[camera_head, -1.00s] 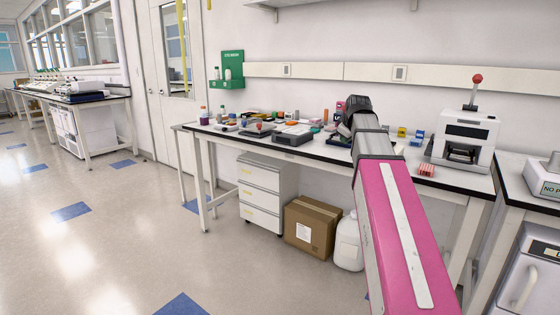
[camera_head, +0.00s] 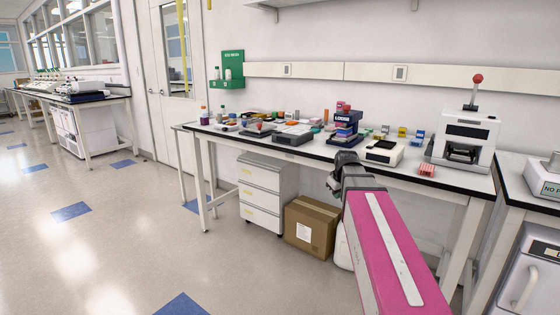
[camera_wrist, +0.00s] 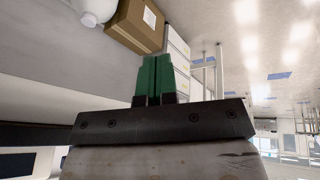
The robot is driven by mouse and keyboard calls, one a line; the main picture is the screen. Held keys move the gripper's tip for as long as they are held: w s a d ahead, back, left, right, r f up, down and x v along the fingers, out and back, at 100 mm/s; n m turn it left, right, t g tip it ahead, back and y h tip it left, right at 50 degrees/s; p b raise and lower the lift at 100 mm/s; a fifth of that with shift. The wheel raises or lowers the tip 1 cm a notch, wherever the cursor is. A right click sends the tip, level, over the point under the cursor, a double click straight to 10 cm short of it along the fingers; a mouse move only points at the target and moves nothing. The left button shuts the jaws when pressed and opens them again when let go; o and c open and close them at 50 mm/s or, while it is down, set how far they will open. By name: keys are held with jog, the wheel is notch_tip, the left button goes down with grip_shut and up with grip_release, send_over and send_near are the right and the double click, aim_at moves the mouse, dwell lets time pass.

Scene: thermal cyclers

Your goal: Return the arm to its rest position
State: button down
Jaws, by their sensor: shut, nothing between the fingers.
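My gripper (camera_wrist: 155,80) shows in the wrist view as two green fingers pressed together with nothing between them. In the head view my pink arm reaches up from the bottom right. The fingers cannot be made out in the head view.
A cardboard box (camera_head: 312,228), a white drawer unit (camera_head: 262,195) and a partly hidden white jug (camera_head: 343,247) stand under the bench. A blue device (camera_head: 343,130), a white device (camera_head: 383,152) and a white press with a red knob (camera_head: 463,138) stand on top. The floor at left is clear.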

jog(key=s+a+f+m+g, duration=0.1)
jog(key=s+f+m+g, duration=0.1)
jog(key=s+f, duration=0.7)
jog(key=s+a+f+m+g, duration=0.2)
jog(key=s+f, duration=0.7)
jog(key=f, duration=0.6)
jog(key=shift+a+f+m+g, duration=0.25)
jog(key=shift+f+m+g, duration=0.05)
jog(key=shift+m, duration=0.5)
